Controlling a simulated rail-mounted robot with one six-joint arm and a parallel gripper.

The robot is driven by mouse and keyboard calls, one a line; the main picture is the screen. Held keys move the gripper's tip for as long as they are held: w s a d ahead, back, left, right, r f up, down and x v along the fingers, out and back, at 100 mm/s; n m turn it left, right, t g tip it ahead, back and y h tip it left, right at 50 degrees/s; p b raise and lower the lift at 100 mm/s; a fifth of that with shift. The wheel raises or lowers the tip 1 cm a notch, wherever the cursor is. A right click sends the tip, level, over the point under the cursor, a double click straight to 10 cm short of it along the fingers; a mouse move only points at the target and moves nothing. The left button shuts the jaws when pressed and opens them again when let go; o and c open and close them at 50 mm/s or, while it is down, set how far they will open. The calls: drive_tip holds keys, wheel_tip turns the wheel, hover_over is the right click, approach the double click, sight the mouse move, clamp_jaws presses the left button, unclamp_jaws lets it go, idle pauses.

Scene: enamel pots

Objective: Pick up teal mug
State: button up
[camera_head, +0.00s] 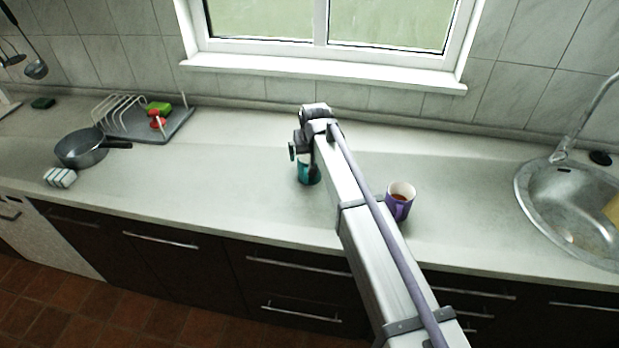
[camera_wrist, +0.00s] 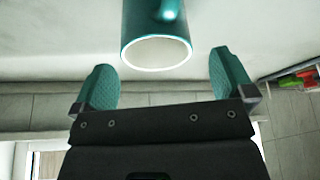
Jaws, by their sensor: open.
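The teal mug (camera_head: 309,173) stands on the counter in the head view, partly hidden by my arm and wrist. In the wrist view the teal mug (camera_wrist: 140,30) is at the top middle, its pale rim towards my gripper and its handle at the upper edge. My gripper (camera_wrist: 162,85) is open, with one teal finger to each side. The mug's rim lies just beyond and between the fingertips, with no contact visible. In the head view my gripper (camera_head: 305,150) is over the mug, its fingers mostly hidden.
A pan (camera_head: 82,148), a white block-like item (camera_head: 60,178) and a dish rack (camera_head: 140,122) are at the left. A sink (camera_head: 570,210) is at the right. The counter left of the teal mug is clear.

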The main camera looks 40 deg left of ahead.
sight(309, 160)
drive_tip(key=b+x, duration=0.4)
drive_tip(key=x, duration=0.2)
drive_tip(key=shift+w+d+f+b, duration=0.1)
drive_tip(key=shift+w+f+b, duration=0.15)
drive_tip(key=shift+b, duration=0.15)
drive_tip(key=shift+r, duration=0.3)
drive_tip(key=shift+c, duration=0.5)
drive_tip(key=c, duration=1)
